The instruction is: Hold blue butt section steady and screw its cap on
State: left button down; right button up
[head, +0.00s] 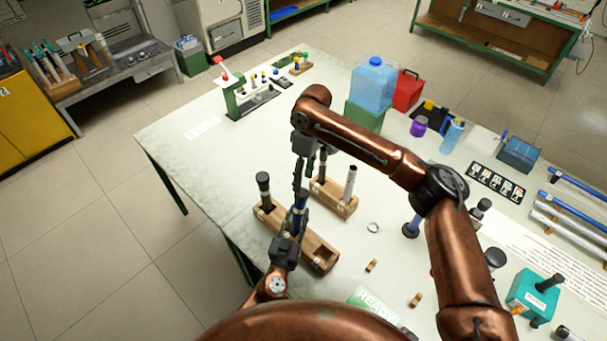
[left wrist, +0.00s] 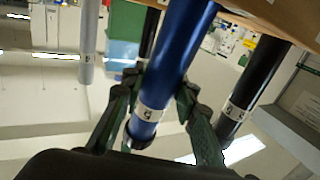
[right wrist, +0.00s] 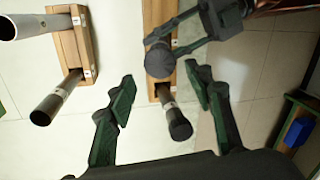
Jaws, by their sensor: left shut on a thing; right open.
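The blue butt section (head: 300,203) stands in the front wooden block (head: 320,258). My left gripper (head: 293,228) is shut around it from the side. The left wrist view shows the blue tube (left wrist: 178,50) with a white label and a dark end between the fingers. My right gripper (head: 299,185) is open just above. In the right wrist view, a dark round top (right wrist: 160,62) lies between its open fingers (right wrist: 160,76), with the left gripper (right wrist: 195,25) beside it. I cannot tell whether this top is a cap or the bare tube end.
A black-topped section (head: 263,184) stands at the left end of the front block. A rear wooden block (head: 340,207) holds a silver tube (head: 350,182) and a dark one. A metal ring (head: 373,227) and small wooden pieces (head: 371,265) lie to the right.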

aim_at(302, 192)
jog(key=n, duration=0.2)
jog(key=r+n, duration=0.1)
jog(key=n, duration=0.1)
jog(key=r+n, duration=0.1)
jog(key=n, duration=0.1)
jog(key=shift+w+d+r, duration=0.15)
jog(key=shift+d, duration=0.05)
jog(key=shift+s+a+f, duration=0.15)
jog(key=shift+s+f, duration=0.05)
jog(key=shift+f, duration=1.1)
jog(key=shift+s+a+f, duration=0.15)
jog(key=shift+s+f, duration=0.05)
jog(key=shift+f, duration=1.15)
jog(key=shift+s+a+f, duration=0.15)
jog(key=shift+s+f, duration=0.05)
jog(key=shift+f, duration=1.1)
jog(key=shift+c, duration=0.7)
jog(key=c, duration=1.1)
jog(key=o, duration=1.4)
jog(key=r, duration=0.4)
jog(key=w+d+r, duration=0.1)
jog(key=r, duration=0.3)
jog(key=w+r, duration=0.1)
jog(key=r, duration=0.2)
jog(key=shift+d+r, duration=0.15)
jog(key=shift+r, duration=0.25)
